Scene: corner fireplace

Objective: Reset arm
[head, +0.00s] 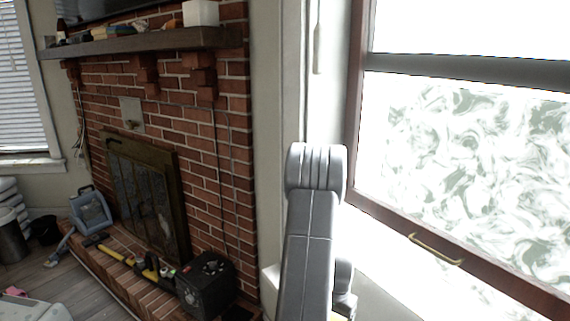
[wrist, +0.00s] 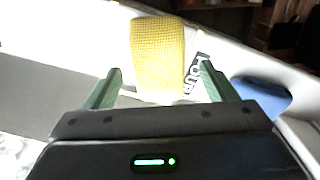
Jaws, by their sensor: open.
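My gripper (wrist: 158,88) shows in the wrist view with its two green fingers spread apart, so it is open. A yellow woven cloth or sponge-like item (wrist: 158,55) lies on a pale surface (wrist: 60,30) beyond and partly between the fingertips. I cannot tell how far below the fingers it is, but nothing appears clamped. In the head view my grey arm rises in the lower middle in front of the window, and the gripper itself is hidden there.
A window (head: 465,170) with a brass handle stands at the right. A brick fireplace (head: 225,150) with a mantel (head: 140,45) fills the left. A black box (head: 207,285) and yellow tool (head: 120,256) lie on the hearth. A blue object (wrist: 262,98) is right of my gripper.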

